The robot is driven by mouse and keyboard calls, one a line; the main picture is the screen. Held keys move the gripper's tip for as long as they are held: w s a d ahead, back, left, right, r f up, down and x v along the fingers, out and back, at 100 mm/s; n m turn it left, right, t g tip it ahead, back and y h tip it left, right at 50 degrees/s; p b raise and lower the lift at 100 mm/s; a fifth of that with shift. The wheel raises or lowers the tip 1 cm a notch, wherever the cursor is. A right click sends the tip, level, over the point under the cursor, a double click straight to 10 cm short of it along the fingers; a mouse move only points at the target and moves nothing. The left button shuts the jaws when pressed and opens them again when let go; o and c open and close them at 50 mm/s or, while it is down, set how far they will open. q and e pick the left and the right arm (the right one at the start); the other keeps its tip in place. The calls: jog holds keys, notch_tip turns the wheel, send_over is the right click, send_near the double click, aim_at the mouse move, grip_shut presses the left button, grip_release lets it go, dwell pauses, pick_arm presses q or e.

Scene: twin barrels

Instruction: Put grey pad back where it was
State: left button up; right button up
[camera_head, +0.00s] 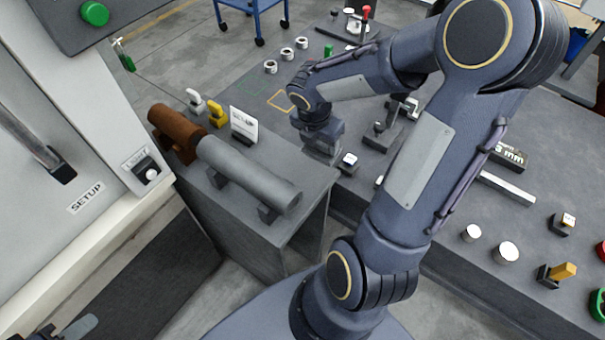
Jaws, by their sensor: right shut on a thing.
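My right gripper (322,152) points down at the near left edge of the grey bench, close to the small side stand. It is shut on the grey pad, which is mostly hidden by the gripper and hard to tell from its grey body. A yellow outlined square (280,101) and a fainter green outline (252,85) are marked on the bench just beyond the gripper. A dark part at the bottom left edge looks like my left gripper (72,329); it is cut off by the frame.
A small white-topped block (348,161) is right of the gripper. White rings (287,54) stand behind. A machine with a "SETUP" label fills the left.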

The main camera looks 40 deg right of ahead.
jog(key=a+y, duration=0.1)
jog(key=w+a+r, duration=0.1)
jog(key=a+g+y, duration=0.1)
jog(key=shift+w+a+r+m+y, duration=0.3)
jog(key=shift+w+a+r, duration=0.05)
jog(key=shift+r, duration=0.05)
notch_tip(320, 180, down, 9)
jog(key=shift+f, duration=0.2)
jog(key=shift+c, duration=0.3)
jog(key=o, duration=0.9)
jog(key=shift+o, duration=0.2)
